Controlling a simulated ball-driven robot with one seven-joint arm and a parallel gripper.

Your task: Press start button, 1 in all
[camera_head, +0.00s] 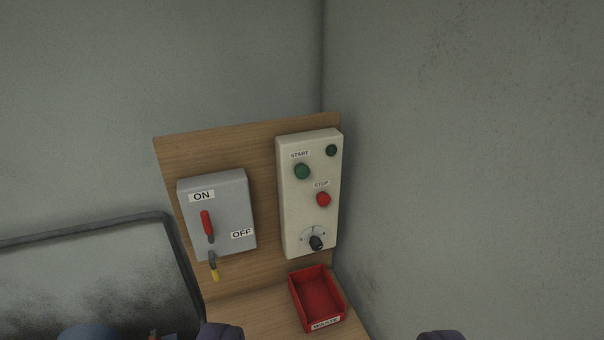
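The green start button (302,171) sits under a START label on the cream control box (291,222), which is fixed to a wooden backboard. A red stop button (323,199) is below it to the right, under a STOP label. A smaller dark green round part (331,150) is at the box's upper right, and a black rotary knob (316,243) is near its bottom.
A grey switch box (228,222) marked ON and OFF, with a red handle (207,224), is left of the control box. A red WASTE bin (317,297) stands on the wooden ledge (260,312) below. A grey wall (470,170) is close on the right.

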